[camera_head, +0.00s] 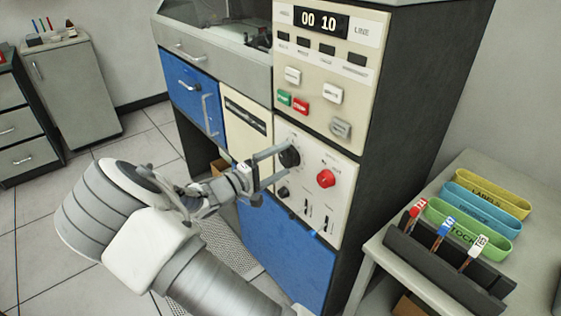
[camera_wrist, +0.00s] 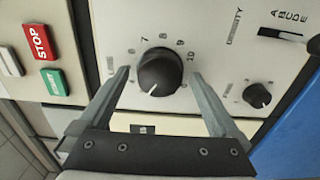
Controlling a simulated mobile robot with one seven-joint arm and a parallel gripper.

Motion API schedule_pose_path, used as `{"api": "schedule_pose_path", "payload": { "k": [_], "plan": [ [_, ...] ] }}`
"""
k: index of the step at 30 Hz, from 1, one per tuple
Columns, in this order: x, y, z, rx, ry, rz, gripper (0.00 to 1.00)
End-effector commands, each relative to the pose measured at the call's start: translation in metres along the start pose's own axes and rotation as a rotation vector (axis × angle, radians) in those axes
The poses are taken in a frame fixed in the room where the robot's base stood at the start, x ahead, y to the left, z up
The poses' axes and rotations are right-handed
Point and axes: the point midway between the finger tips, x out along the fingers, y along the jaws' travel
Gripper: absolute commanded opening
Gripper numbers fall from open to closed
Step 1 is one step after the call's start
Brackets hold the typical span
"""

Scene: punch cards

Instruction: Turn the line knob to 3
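A large black round knob (camera_wrist: 160,72) is on the cream panel, with the numerals 6 to 10 readable around its upper side in the wrist view. Its white pointer line faces the lower left there; no numeral is readable at its end. The knob (camera_head: 289,157) also shows in the head view. My gripper (camera_wrist: 160,76) is open, with one finger on each side of the knob. I cannot tell whether either finger touches it. In the head view my gripper (camera_head: 276,164) reaches the panel from the left.
A smaller black knob (camera_wrist: 257,95) and a slider marked A to E (camera_wrist: 283,36) are nearby. A red knob (camera_head: 326,178) sits right of the large knob. Red STOP (camera_wrist: 40,42) and green (camera_wrist: 53,82) buttons are on the panel. A table (camera_head: 372,250) with trays stands at right.

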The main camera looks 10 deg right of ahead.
Motion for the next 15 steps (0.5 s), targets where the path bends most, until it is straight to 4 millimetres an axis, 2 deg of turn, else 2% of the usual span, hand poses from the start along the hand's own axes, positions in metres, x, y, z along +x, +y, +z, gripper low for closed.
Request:
{"api": "schedule_pose_path", "payload": {
  "k": [8,11,15],
  "plan": [
    [-0.002,0.000,0.000,0.000,0.001,0.000,1.00],
    [-0.011,0.000,-0.001,0.001,0.002,-0.001,1.00],
    [-0.037,0.001,-0.001,0.001,0.005,-0.002,1.00]
  ]
}}
